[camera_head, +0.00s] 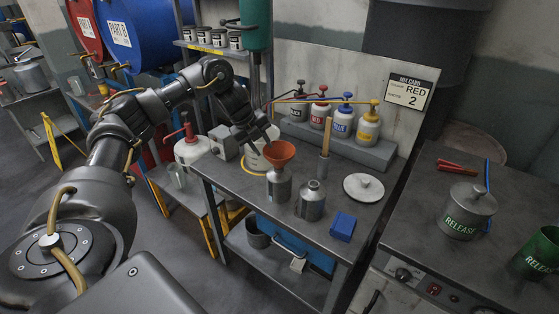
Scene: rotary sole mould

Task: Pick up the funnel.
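The orange funnel (279,154) is upright over the mouth of a metal can (279,186) on the grey workbench (238,187). Its wide rim faces up, and its stem is hidden from this angle. My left gripper (262,141) is just behind and left of the funnel's rim, with its fingers pointing down toward it. The fingers overlap in this view, so I cannot tell how far apart they are or whether they touch the funnel. My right gripper is not in view.
A second metal can (311,203), an upright rod with a wooden handle (323,166), a round lid (363,187) and a blue box (343,227) stand near the funnel. Several pump bottles line the grey rack (345,145) behind. A white container (256,158) stands behind the funnel.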

